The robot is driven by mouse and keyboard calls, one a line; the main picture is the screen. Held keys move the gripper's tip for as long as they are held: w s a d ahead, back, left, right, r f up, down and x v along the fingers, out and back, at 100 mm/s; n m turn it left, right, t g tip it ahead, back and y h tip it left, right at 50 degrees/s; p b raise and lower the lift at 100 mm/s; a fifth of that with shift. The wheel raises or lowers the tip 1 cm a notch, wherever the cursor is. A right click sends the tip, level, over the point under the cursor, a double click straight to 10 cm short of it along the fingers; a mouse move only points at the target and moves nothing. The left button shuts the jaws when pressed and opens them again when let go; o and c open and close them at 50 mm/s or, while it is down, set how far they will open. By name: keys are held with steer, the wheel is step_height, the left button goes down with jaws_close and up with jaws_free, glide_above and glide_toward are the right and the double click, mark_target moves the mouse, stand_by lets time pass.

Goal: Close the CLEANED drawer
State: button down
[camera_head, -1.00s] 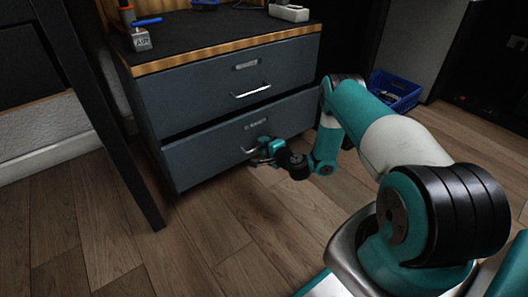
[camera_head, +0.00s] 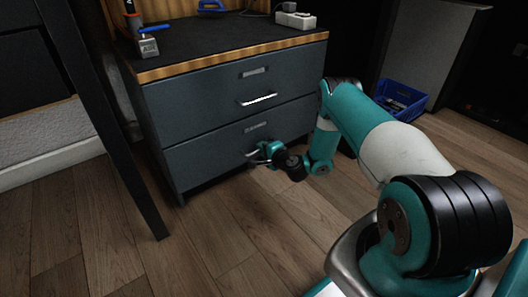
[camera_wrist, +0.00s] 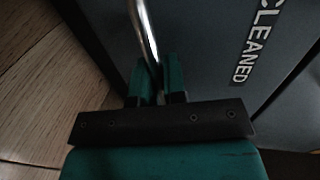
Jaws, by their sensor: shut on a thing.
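The CLEANED drawer (camera_head: 215,152) is the lower drawer of a dark grey cabinet. In the head view its front looks about flush with the upper drawer (camera_head: 205,95). Its label (camera_wrist: 258,40) reads CLEANED in the wrist view. My gripper (camera_wrist: 160,85) is at the drawer front, shut on the drawer's metal handle (camera_wrist: 145,35), which runs between its teal fingers. In the head view my gripper (camera_head: 258,156) covers part of the handle.
The cabinet top (camera_head: 215,38) holds a few tools and a white power strip (camera_head: 296,20). A dark table leg (camera_head: 118,130) stands at left. A blue crate (camera_head: 400,97) sits on the floor at right. Wooden floor (camera_head: 190,235) in front is clear.

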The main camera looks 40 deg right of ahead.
steer(key=shift+w+d, duration=0.2)
steer(key=c, duration=1.2)
jaws_free()
steer(key=shift+w+a, duration=0.1)
steer(key=shift+a, duration=0.05)
steer(key=p+v, duration=1.7)
steer(key=p, duration=0.6)
